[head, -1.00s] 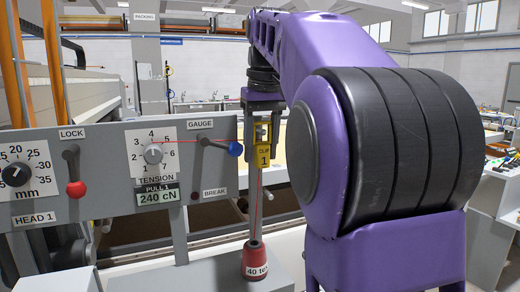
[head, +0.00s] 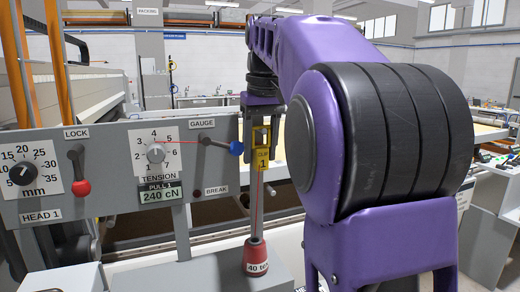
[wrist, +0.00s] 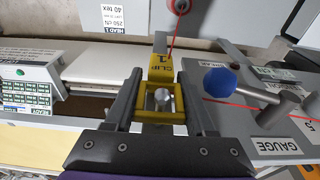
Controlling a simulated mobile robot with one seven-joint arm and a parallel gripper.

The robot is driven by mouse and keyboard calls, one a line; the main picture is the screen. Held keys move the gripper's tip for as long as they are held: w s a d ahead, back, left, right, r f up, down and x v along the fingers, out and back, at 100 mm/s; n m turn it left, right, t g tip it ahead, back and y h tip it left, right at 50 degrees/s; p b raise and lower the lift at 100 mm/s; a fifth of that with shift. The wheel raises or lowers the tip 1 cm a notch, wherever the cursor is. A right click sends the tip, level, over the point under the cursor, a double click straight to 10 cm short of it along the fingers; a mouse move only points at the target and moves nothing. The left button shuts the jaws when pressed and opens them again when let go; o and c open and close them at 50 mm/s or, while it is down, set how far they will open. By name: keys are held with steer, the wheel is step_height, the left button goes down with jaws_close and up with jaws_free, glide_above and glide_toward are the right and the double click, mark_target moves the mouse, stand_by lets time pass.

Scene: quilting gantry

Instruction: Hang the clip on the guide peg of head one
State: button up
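The yellow clip (head: 262,159), labelled CLIP 1, hangs upright below my gripper (head: 263,128), which is shut on its open square frame. The clip also shows between the two fingers in the wrist view (wrist: 160,69). A round silver end, possibly the guide peg (wrist: 162,96), shows through the frame opening. I cannot tell whether it touches the clip. Head one is the grey panel (head: 108,207) labelled HEAD 1, left of my gripper. A red thread runs down from the clip to the red cone (head: 257,255), labelled 40 tex.
The blue-tipped gauge lever (head: 236,148) sticks out close to the left of the clip. The panel also bears a red-knobbed lock lever (head: 82,187) and a tension dial (head: 156,153) with a 240 cN display. A grey post (head: 257,205) rises from the cone behind the clip.

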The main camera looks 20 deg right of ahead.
mark_target(262, 126)
steer(key=o, duration=0.4)
steer(key=shift+r, duration=0.1)
steer(key=shift+r, duration=0.3)
steer(key=shift+s+d+r, duration=0.1)
steer(key=shift+s+r, duration=0.1)
steer(key=shift+r, duration=0.9)
steer(key=shift+s+a+r, duration=0.1)
steer(key=shift+s+r, duration=0.1)
steer(key=shift+r, duration=0.9)
steer(key=shift+s+d+r, duration=0.1)
steer(key=shift+s+r, duration=0.1)
steer(key=shift+r, duration=0.9)
